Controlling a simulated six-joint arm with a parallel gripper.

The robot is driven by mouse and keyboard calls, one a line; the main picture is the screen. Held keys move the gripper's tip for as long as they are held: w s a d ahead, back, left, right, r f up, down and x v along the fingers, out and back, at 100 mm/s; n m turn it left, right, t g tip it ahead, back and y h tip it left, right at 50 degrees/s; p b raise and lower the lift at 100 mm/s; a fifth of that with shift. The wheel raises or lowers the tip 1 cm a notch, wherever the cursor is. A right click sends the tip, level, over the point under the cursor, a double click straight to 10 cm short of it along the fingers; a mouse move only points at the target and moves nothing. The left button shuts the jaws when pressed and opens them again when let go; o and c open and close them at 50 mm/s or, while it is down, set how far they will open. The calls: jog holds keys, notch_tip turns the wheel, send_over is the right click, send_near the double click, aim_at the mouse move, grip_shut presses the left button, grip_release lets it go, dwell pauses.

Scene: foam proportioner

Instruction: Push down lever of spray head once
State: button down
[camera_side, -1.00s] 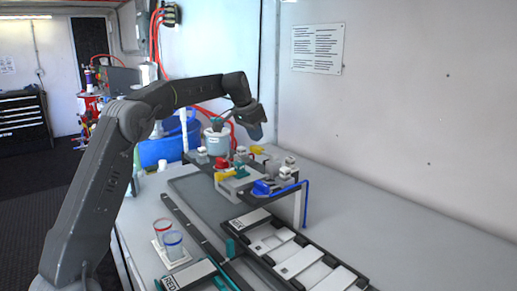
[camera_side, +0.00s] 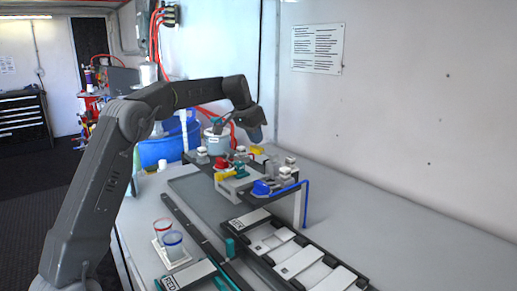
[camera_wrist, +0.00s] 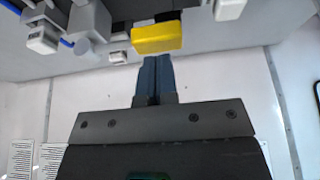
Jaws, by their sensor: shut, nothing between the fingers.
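The spray head assembly (camera_side: 235,179) stands on the bench, with a red knob (camera_side: 221,164), a yellow lever (camera_side: 235,173) and a blue lever (camera_side: 264,187). Which of these is the task's lever is not clear. Another yellow block-like lever end (camera_side: 257,150) sits at the back of the assembly. In the wrist view a yellow block (camera_wrist: 158,38) lies just beyond my fingertips. My gripper (camera_side: 255,139) is shut and empty, above and close to the back yellow part. Its dark blue fingers (camera_wrist: 153,60) are together. Contact with the yellow part cannot be made out.
A white tub (camera_side: 217,141) and a large blue container (camera_side: 165,149) stand behind the assembly. Black-framed trays (camera_side: 290,262) lie in front. The bench's right side is clear.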

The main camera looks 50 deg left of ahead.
aim_at(256, 147)
jog(key=shift+f, duration=1.75)
jog(key=shift+r, duration=4.05)
